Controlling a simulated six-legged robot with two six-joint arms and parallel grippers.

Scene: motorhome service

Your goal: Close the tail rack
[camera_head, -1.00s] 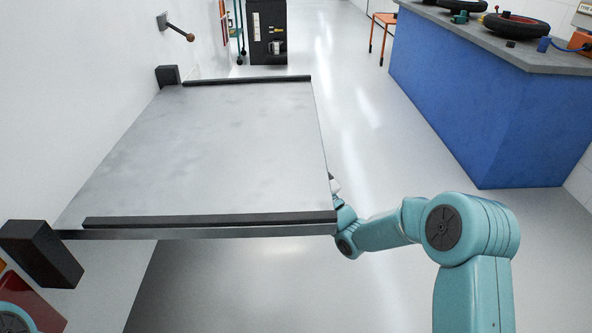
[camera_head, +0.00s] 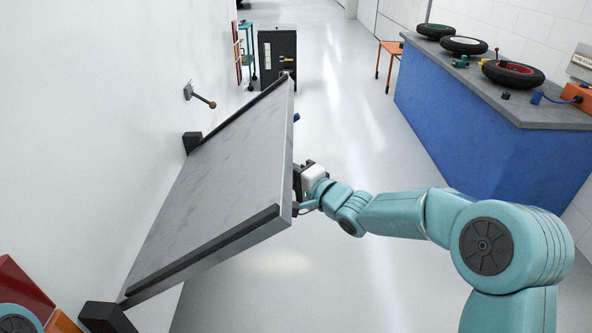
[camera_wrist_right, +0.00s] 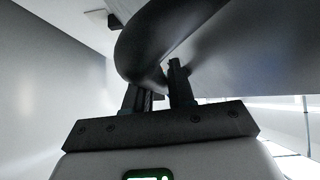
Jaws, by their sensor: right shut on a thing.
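The tail rack (camera_head: 215,185) is a grey flat panel with black edge rails. It hinges at the white wall on the left and is tilted up steeply, its free edge away from the wall. My right gripper (camera_head: 301,185) is at the free edge, on the outer side. In the right wrist view my right gripper (camera_wrist_right: 160,85) is shut on a dark curved bar (camera_wrist_right: 165,35) next to the panel; the panel hides this bar in the head view. My left gripper is not in view.
A wall catch with a brown ball knob (camera_head: 210,103) sticks out from the wall above the rack. Black hinge blocks (camera_head: 106,316) sit at the wall. A blue workbench (camera_head: 480,120) with wheels stands at the right. The floor between is clear.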

